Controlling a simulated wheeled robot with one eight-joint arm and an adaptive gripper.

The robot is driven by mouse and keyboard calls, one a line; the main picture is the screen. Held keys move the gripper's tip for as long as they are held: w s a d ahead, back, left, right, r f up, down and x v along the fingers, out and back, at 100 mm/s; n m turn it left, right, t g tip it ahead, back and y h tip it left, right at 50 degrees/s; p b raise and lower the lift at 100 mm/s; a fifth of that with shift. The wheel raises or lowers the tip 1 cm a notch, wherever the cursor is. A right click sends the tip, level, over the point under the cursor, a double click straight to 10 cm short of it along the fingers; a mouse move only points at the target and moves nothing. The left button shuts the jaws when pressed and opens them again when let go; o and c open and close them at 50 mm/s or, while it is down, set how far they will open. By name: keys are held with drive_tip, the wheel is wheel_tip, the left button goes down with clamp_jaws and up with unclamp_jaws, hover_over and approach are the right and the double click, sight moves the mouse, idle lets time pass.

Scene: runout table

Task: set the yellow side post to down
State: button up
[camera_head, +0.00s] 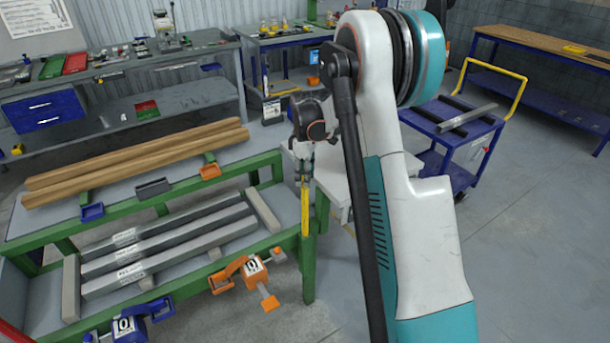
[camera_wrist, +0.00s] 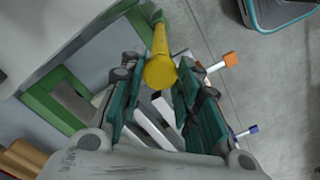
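The yellow side post (camera_head: 305,209) stands out as a slim upright bar at the right end of the green-framed runout table (camera_head: 268,158). My gripper (camera_head: 304,172) is directly above its upper end, pointing down. In the wrist view the post (camera_wrist: 160,52) is seen nearly end-on, its round top close to the camera and its length running away toward the table frame. My gripper's two teal-padded fingers (camera_wrist: 159,88) are spread on either side of the post's top. Gaps show between the post and both fingers, so the gripper looks open. How deep the post sits between them is hard to tell.
Wooden beams (camera_head: 135,160) lie on the table top, and grey bars (camera_head: 170,245) lie on the lower level. Orange (camera_head: 256,270) and blue (camera_head: 130,326) clamps are at the front. A blue cart (camera_head: 450,138) stands behind my arm. The floor to the right is clear.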

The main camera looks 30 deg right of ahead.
sight(305, 193)
wheel_tip(305, 193, down, 19)
drive_tip(key=b, duration=0.9)
clamp_jaws()
drive_tip(key=shift+f, duration=0.5)
drive_tip(key=shift+s, duration=0.1)
drive_tip(key=o, duration=1.2)
unclamp_jaws()
drive_tip(key=shift+f, duration=0.15)
wheel_tip(305, 193, up, 12)
drive_tip(key=shift+r, duration=0.1)
